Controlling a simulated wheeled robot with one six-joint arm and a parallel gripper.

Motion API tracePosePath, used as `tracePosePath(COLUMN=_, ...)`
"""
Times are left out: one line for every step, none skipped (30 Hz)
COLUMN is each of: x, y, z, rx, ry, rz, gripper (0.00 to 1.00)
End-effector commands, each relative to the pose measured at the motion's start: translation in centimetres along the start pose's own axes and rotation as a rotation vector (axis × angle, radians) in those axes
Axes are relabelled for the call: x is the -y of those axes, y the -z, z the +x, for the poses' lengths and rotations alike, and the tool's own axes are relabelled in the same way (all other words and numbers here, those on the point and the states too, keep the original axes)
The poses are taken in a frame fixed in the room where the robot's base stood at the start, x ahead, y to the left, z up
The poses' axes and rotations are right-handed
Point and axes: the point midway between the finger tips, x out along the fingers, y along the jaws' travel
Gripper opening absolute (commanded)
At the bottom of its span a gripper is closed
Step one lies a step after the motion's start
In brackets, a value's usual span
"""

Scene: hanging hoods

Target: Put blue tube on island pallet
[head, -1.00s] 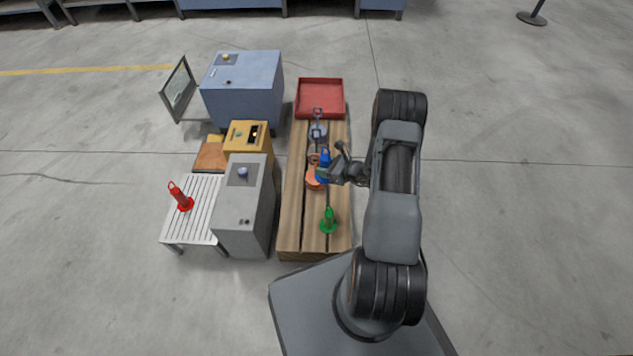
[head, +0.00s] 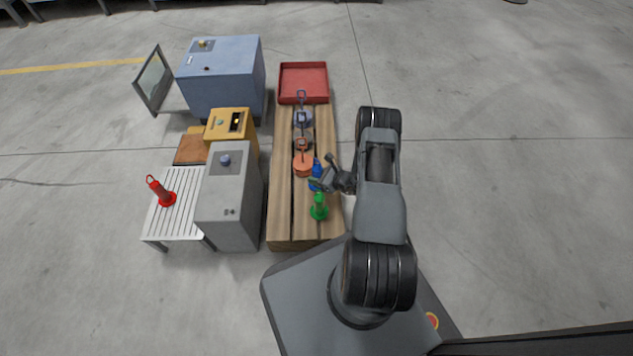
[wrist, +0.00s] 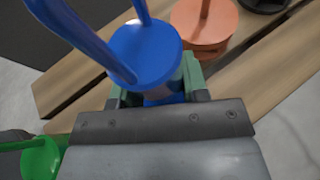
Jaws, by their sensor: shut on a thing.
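The blue tube (head: 317,170) has a round blue top with a handle. My gripper (head: 321,184) is shut on it near the right side of the wooden pallet (head: 283,215). In the wrist view the blue tube (wrist: 145,52) stands between the green-grey fingers, its top facing the camera. I cannot tell whether its base touches the planks. The green tube (head: 319,208) stands on the pallet just in front of my gripper. The orange tube (head: 303,164) stands just behind and left of the blue one.
Further back on the pallet are a dark tube (head: 303,143), a grey-blue tube (head: 303,118) and a red tray (head: 303,83). Left stand a grey cabinet (head: 228,205), a yellow box (head: 229,125), a blue cabinet (head: 225,80) and a slatted table (head: 182,205) with a red tube (head: 163,192).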

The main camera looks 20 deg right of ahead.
Motion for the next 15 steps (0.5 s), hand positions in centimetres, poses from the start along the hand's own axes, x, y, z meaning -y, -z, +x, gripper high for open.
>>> tracePosePath(x=-0.1, y=1.1, z=0.4, rx=0.000, ry=-0.001, rz=0.001, gripper=0.10)
tracePosePath(x=-0.1, y=1.5, z=0.6, rx=0.000, ry=-0.001, rz=0.001, gripper=0.10)
tracePosePath(x=0.0, y=1.9, z=0.8, rx=0.000, ry=0.000, rz=0.001, gripper=0.10)
tracePosePath(x=0.0, y=2.2, z=0.9, rx=0.000, ry=0.000, rz=0.000, gripper=0.10)
tracePosePath(x=0.0, y=2.3, z=1.0, rx=0.001, ry=0.000, rz=0.000, gripper=0.10)
tracePosePath(x=0.0, y=2.4, z=1.0, rx=0.001, ry=0.000, rz=0.000, gripper=0.10)
tracePosePath(x=0.0, y=2.4, z=1.0, rx=0.001, ry=0.000, rz=0.000, gripper=0.10)
tracePosePath(x=0.0, y=2.3, z=1.0, rx=0.001, ry=0.000, rz=0.000, gripper=0.10)
tracePosePath(x=0.0, y=2.2, z=0.9, rx=0.001, ry=0.000, rz=0.000, gripper=0.10)
tracePosePath(x=0.0, y=2.2, z=0.9, rx=0.001, ry=0.000, rz=0.000, gripper=0.10)
tracePosePath(x=0.0, y=2.2, z=0.9, rx=0.001, ry=0.000, rz=0.000, gripper=0.10)
tracePosePath(x=0.0, y=2.2, z=0.9, rx=0.001, ry=0.000, rz=0.000, gripper=0.10)
tracePosePath(x=0.0, y=2.2, z=0.9, rx=0.001, ry=0.000, rz=0.000, gripper=0.10)
tracePosePath(x=0.0, y=2.3, z=0.9, rx=0.000, ry=0.000, rz=0.000, gripper=0.10)
tracePosePath(x=0.0, y=2.4, z=1.0, rx=0.000, ry=0.000, rz=0.001, gripper=0.10)
